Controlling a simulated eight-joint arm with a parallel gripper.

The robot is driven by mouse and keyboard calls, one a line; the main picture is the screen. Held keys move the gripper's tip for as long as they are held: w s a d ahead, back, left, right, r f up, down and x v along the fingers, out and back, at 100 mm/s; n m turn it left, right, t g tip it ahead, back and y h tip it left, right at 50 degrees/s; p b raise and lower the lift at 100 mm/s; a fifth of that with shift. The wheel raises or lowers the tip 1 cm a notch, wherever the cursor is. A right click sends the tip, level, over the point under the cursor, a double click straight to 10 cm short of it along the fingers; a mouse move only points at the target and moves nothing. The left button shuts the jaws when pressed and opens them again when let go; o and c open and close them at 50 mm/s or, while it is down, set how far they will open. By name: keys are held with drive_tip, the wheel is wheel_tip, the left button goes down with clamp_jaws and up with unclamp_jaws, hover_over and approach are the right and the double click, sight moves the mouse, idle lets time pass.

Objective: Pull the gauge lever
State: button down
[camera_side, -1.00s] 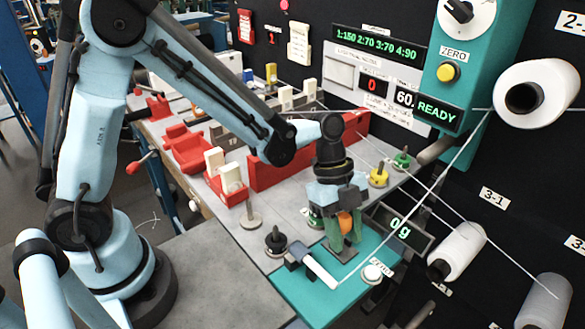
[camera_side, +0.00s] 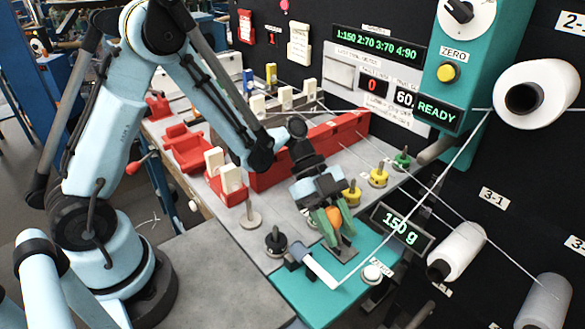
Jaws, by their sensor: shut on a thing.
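The gauge lever has an orange knob (camera_side: 334,216), and its shaft below is largely hidden between the fingers. It stands over the teal gauge plate (camera_side: 305,291). My gripper (camera_side: 334,224) is shut on the orange knob, with its green fingers on either side. The gripper and lever lean to the upper left. The gauge display (camera_side: 402,225) behind them reads 150 g. A white cylinder (camera_side: 322,272) in a dark holder lies on the plate, with a thread running from its end up to the right.
Weights with knobs, black (camera_side: 276,240), grey (camera_side: 251,216) and yellow (camera_side: 378,177), stand close by. Taut threads cross to the right, near white spools (camera_side: 457,250). A red rack (camera_side: 310,148) stands behind my gripper.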

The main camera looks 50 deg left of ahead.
drive_tip(key=shift+a+f, duration=0.15)
drive_tip(key=c, duration=0.8)
unclamp_jaws()
drive_tip(key=v, duration=1.2)
drive_tip(key=s+a+r+n+t+y, duration=0.1)
drive_tip(key=s+n+t+y, duration=0.1)
drive_tip(key=n, duration=0.5)
drive_tip(key=s+a+r+n+t+y, duration=0.1)
drive_tip(key=s+a+n+t+y, duration=0.1)
drive_tip(key=n, duration=0.4)
drive_tip(key=s+a+r+n+t+y, duration=0.1)
drive_tip(key=s+r+n+t+y, duration=0.1)
drive_tip(key=n+y, duration=0.4)
drive_tip(key=shift+s+a+n+t, duration=0.2)
drive_tip(key=shift+s+n+t, duration=0.35)
drive_tip(key=shift+n+t, duration=0.4)
